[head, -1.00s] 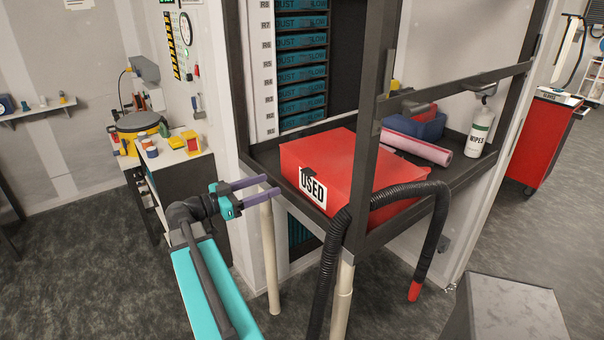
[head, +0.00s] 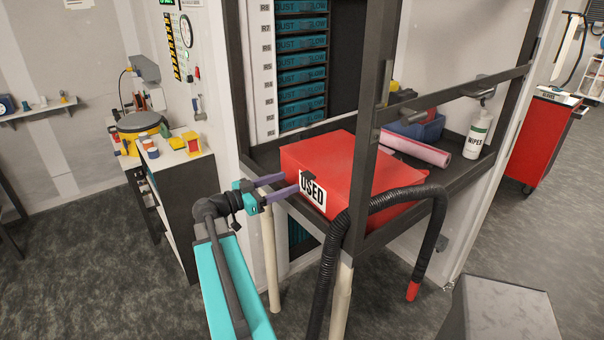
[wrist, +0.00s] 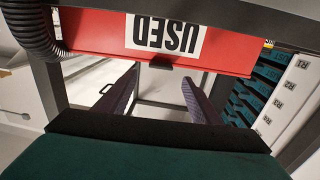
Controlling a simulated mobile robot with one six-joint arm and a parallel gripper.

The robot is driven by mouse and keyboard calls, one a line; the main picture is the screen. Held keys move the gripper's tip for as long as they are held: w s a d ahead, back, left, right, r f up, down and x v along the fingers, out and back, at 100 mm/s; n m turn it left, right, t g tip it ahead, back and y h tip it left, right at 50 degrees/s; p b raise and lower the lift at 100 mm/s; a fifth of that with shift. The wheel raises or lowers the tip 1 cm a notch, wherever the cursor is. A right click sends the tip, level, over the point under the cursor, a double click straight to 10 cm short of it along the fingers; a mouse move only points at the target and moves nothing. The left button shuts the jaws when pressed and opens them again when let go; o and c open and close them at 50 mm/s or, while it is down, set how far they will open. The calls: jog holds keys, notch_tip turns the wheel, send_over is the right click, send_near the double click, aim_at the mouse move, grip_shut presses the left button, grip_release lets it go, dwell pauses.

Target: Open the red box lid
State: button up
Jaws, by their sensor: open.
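The red box (head: 345,170) sits on the dark bench shelf, with its lid shut. A white label reading "USED" (head: 312,190) is on its front face. In the wrist view the red box (wrist: 95,32) spans the top, with the label upside down and a small dark tab (wrist: 160,65) at the face's edge. My gripper (head: 284,186) is open and empty, at the box's front left side near the label. In the wrist view its two purple fingers (wrist: 160,90) point toward the box, spread apart. I cannot tell whether a fingertip touches the box.
A dark frame post (head: 370,130) stands in front of the box, with a black hose (head: 333,260) draped over the shelf edge. A pink roll (head: 415,149), a blue bin (head: 425,127) and a wipes bottle (head: 478,135) are behind and right. Open floor lies left.

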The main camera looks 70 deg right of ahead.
aim_at(304, 176)
jog(key=p+x, duration=0.2)
jog(key=x, duration=0.3)
jog(key=shift+s+d+r, duration=0.15)
jog(key=shift+d, duration=0.1)
jog(key=shift+p+x, duration=0.5)
jog(key=shift+x, duration=0.3)
jog(key=shift+c, duration=0.5)
grip_shut()
